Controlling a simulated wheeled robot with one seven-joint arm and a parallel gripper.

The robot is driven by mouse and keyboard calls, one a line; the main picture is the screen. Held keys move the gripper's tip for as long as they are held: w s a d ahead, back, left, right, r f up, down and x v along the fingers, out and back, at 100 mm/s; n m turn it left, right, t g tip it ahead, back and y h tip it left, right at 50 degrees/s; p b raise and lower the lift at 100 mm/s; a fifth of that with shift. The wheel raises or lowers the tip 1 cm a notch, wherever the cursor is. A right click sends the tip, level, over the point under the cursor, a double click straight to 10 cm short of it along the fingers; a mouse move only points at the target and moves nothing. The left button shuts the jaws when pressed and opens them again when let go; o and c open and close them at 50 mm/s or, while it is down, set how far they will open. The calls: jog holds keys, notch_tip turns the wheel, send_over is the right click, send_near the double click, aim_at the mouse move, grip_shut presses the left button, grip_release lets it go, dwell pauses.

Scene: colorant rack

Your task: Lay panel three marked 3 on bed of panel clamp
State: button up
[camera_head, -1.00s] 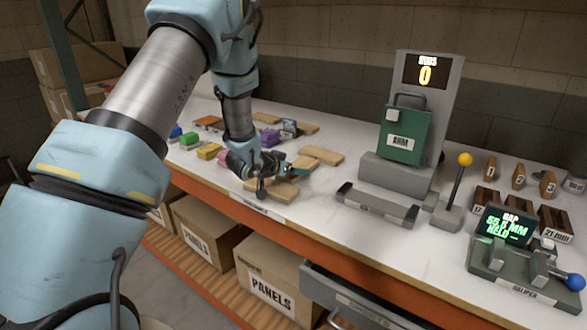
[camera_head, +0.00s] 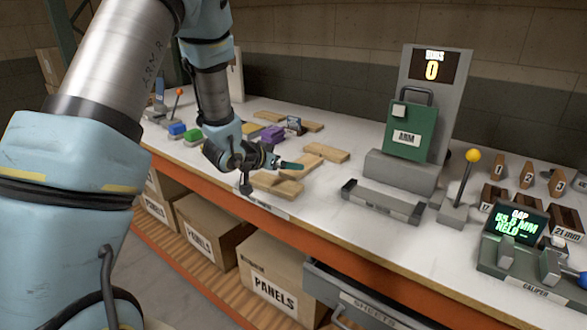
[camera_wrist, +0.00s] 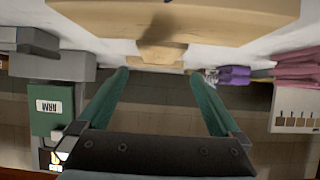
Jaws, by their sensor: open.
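Several pale wooden panels lie flat on the white bench; the nearest (camera_head: 272,183) is near the front edge, with others behind it, one (camera_head: 325,149) to the right. I cannot read a 3 on any of them. My gripper (camera_head: 288,165) is low over these panels, its green fingers pointing right, open and empty. In the wrist view its two fingers (camera_wrist: 158,80) are spread apart. A wooden panel (camera_wrist: 175,20) fills the top of that view, beyond the fingertips, and a smaller piece (camera_wrist: 160,56) shows between them. I cannot tell which thing is the panel clamp.
A yellow-knobbed lever (camera_head: 473,156) and a caliper (camera_head: 530,255) stand farther right.

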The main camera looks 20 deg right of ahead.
jog(key=shift+b+v, duration=0.3)
jog(key=shift+v, duration=2)
